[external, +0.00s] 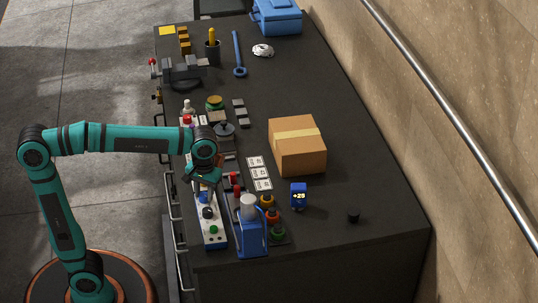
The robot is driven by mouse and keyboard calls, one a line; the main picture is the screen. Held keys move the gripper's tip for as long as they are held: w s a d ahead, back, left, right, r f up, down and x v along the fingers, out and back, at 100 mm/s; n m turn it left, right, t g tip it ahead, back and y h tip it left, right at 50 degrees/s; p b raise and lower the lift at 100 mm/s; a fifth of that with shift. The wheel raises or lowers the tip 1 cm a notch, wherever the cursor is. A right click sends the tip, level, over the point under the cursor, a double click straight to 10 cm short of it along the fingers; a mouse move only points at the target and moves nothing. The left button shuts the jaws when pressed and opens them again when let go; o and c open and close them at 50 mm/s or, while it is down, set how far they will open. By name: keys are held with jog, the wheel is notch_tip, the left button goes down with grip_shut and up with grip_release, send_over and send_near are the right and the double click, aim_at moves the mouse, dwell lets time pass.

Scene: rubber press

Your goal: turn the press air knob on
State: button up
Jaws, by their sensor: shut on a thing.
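A narrow white control panel (211,239) lies along the front left edge of the dark bench. It carries a green button (213,230) near its lower end and a dark round knob (208,213), which looks like the press air knob. My gripper (206,201) points down over the panel and is shut on the knob. The fingertips are small here and the wrist hides the upper part of the panel. The knob's pointer and setting are too small to read.
A small blue display (299,196) reads +25. A cardboard box (297,150) and white label cards (258,173) lie farther back. The bench's right side is mostly clear.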

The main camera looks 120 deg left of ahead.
jog(key=m, duration=0.3)
jog(key=shift+m, duration=0.4)
jog(key=m, duration=0.4)
jog(key=shift+m+y, duration=0.3)
jog(key=m, duration=0.8)
jog(key=shift+s+m, duration=0.1)
jog(key=shift+m, duration=0.2)
jog(key=o, duration=1)
jog(key=shift+c, duration=0.2)
jog(key=shift+r, duration=0.15)
